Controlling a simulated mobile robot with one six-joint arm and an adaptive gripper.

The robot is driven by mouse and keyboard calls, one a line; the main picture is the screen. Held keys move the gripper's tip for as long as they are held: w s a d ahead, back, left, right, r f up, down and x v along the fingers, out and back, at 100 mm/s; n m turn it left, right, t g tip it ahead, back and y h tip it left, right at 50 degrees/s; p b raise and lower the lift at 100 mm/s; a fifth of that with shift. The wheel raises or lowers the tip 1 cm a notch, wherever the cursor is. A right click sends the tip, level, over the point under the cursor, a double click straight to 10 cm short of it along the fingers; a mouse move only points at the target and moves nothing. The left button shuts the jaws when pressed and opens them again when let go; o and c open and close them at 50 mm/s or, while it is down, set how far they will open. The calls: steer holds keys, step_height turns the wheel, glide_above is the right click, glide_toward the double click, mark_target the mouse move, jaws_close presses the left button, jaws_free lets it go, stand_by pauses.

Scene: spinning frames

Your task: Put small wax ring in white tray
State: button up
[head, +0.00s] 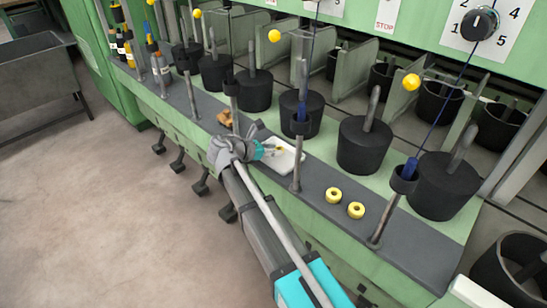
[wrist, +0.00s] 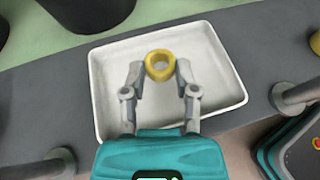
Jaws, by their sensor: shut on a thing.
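My gripper (head: 273,150) is shut on a small yellow wax ring (wrist: 159,54), held between its two fingertips. In the wrist view the ring is over the inside of the white tray (wrist: 232,88), near its middle. Whether the ring touches the tray floor I cannot tell. In the head view the white tray (head: 290,167) lies on the grey ledge, partly hidden by my gripper. Two more yellow rings (head: 333,195) (head: 356,210) lie on the ledge to the right of the tray.
The grey ledge (head: 322,178) carries upright metal posts (head: 297,165) on both sides of the tray. Black round pots (head: 365,148) with spindles stand behind. A brown-orange object (head: 225,118) lies left of the tray. Bottles (head: 127,48) stand at far left.

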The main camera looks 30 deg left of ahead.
steer(key=shift+f+b, duration=0.55)
steer(key=shift+f, duration=0.4)
steer(key=o, duration=0.7)
steer(key=shift+s+a+r+p, duration=0.25)
steer(key=shift+s+r+p, duration=0.05)
steer(key=shift+s, duration=0.1)
steer(key=p+v, duration=0.4)
steer(key=v, duration=0.7)
